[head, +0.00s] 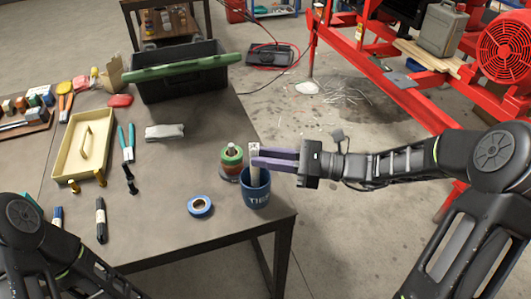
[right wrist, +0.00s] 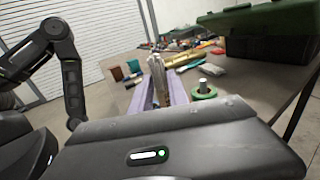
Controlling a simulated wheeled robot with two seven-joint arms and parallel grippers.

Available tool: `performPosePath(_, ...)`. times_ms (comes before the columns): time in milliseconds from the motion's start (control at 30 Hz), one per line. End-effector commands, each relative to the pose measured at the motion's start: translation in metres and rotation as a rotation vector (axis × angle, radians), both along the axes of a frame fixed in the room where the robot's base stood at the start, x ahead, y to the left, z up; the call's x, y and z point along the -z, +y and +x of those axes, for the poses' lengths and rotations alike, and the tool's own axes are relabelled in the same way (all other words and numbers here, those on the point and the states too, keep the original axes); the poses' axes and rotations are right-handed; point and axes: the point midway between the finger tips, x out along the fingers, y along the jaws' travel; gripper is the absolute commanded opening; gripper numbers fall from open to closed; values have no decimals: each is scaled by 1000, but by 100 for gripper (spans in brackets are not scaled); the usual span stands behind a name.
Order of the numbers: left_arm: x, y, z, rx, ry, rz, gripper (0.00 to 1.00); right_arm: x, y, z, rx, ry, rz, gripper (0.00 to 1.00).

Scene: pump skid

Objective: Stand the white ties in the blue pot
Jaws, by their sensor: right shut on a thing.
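The white ties (head: 254,153) are a narrow upright bundle in the head view. My right gripper (head: 256,158) reaches in from the right with its purple fingers shut on them. The blue pot (head: 257,197), with white lettering, stands near the table's front right corner. The bundle's lower end shows at the pot's mouth, apparently inside the rim; how deep it reaches is hidden. In the right wrist view the ties (right wrist: 158,78) stand between the two fingers.
Tape rolls on a spindle (head: 231,160) stand close left of the pot, and a blue tape roll (head: 200,206) lies before it. A cream tray (head: 84,146), a green-lidded black crate (head: 180,75) and several tools take up the left and back. The table's front middle is mostly clear.

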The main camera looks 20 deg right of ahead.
Motion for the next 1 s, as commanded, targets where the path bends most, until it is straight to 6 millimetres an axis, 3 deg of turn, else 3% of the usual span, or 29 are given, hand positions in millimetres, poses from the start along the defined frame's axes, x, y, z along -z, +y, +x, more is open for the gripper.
performPosePath(200, 8, 0, 0, 0, -1, 0, 79, 14, 0, 0, 0, 0, 0, 0)
performPosePath(633, 9, 0, 0, 0, -1, 0, 79, 16, 0, 0, 1, -1, 0, 0)
performPosePath(667, 9, 0, 0, 0, -1, 0, 79, 16, 0, 0, 1, -1, 0, 22)
performPosePath(933, 9, 0, 0, 0, -1, 0, 79, 16, 0, 0, 1, 0, 0, 44)
performPosePath(1000, 9, 0, 0, 0, -1, 0, 79, 16, 0, 0, 1, 0, 0, 46)
